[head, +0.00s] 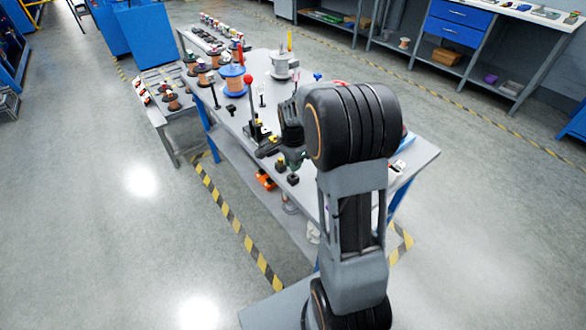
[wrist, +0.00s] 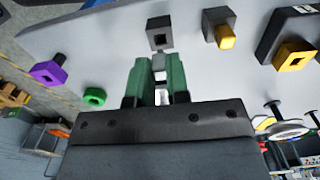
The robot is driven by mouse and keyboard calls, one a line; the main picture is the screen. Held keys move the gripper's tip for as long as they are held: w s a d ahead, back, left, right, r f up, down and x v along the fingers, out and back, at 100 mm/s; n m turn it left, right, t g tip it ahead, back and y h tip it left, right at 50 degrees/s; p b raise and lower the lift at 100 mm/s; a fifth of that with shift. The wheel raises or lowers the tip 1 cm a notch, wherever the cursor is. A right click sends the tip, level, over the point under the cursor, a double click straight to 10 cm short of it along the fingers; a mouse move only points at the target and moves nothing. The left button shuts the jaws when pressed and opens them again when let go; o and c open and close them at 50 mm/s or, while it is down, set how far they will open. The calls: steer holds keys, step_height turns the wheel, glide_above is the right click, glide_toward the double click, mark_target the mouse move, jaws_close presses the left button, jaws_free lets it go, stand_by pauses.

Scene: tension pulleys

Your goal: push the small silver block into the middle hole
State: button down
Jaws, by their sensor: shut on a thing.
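My gripper (wrist: 159,72) has two green fingers, shut on the small silver block (wrist: 159,62), which shows as a pale piece between the fingertips. Just beyond the tips is a dark grey block (wrist: 151,22) with a square hole (wrist: 159,39) facing me. The hole is almost in line with the silver block; a small gap seems to show between them. In the head view my gripper (head: 290,163) is over the table's near edge, partly hidden by my arm, and the silver block cannot be made out.
In the wrist view a purple holed block (wrist: 47,71) and a green ring-like piece (wrist: 95,97) are at left. A yellow-ended block (wrist: 226,38) and a larger dark block with a yellow holed piece (wrist: 294,56) are at right. Spools and posts crowd the table (head: 418,153) farther back.

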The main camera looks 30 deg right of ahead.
steer(key=shift+f, duration=1.35)
steer(key=shift+f, duration=0.3)
steer(key=c, duration=1.1)
jaws_free()
